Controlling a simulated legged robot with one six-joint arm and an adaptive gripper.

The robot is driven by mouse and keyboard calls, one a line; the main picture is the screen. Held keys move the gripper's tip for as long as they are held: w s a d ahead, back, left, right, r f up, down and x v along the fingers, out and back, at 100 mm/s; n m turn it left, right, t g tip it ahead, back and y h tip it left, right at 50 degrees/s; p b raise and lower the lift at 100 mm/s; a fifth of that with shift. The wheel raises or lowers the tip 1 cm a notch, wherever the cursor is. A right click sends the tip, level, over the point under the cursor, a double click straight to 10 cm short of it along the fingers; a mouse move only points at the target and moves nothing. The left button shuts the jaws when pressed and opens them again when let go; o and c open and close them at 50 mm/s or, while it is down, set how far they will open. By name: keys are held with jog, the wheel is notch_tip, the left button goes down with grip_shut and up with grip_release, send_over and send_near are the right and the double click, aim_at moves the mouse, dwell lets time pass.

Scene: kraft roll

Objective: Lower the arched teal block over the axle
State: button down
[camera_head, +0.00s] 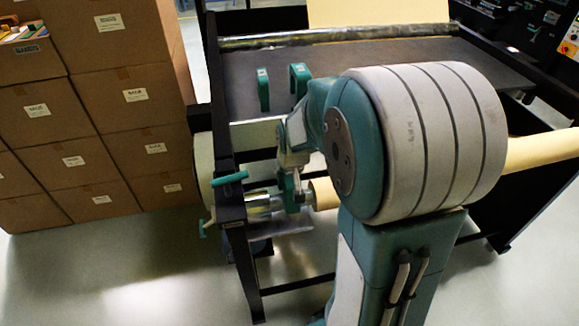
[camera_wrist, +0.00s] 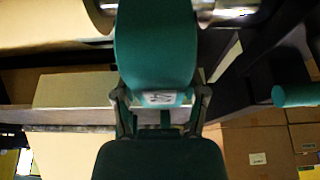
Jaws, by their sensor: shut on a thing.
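My gripper (camera_wrist: 162,97) is shut on the arched teal block (camera_wrist: 155,48), with one finger on each side of its labelled end. In the head view the block (camera_head: 290,191) is below my wrist, at the axle (camera_head: 264,204), between the silver end and the kraft roll (camera_head: 324,194). In the wrist view the block covers part of the axle (camera_wrist: 226,14), which shows to its right, with the roll (camera_wrist: 92,12) to its left. The block's arch is hidden, so I cannot tell whether it is fully down around the axle.
Two more teal blocks (camera_head: 263,90) (camera_head: 299,80) stand on the dark table top (camera_head: 390,62). A black frame post (camera_head: 229,180) and a teal handle (camera_head: 230,178) are left of the axle. Stacked cardboard boxes (camera_head: 100,110) fill the left. My arm hides much of the roll.

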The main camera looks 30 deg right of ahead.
jog(key=shift+f, duration=0.35)
jog(key=shift+d+f, duration=0.2)
jog(key=shift+f, duration=0.3)
jog(key=shift+d+f, duration=0.2)
jog(key=shift+f, duration=0.3)
jog(key=shift+a+f, duration=0.25)
jog(key=shift+f, duration=0.95)
jog(key=shift+d+f, duration=0.15)
jog(key=shift+f, duration=0.7)
jog(key=shift+c, duration=0.3)
grip_release()
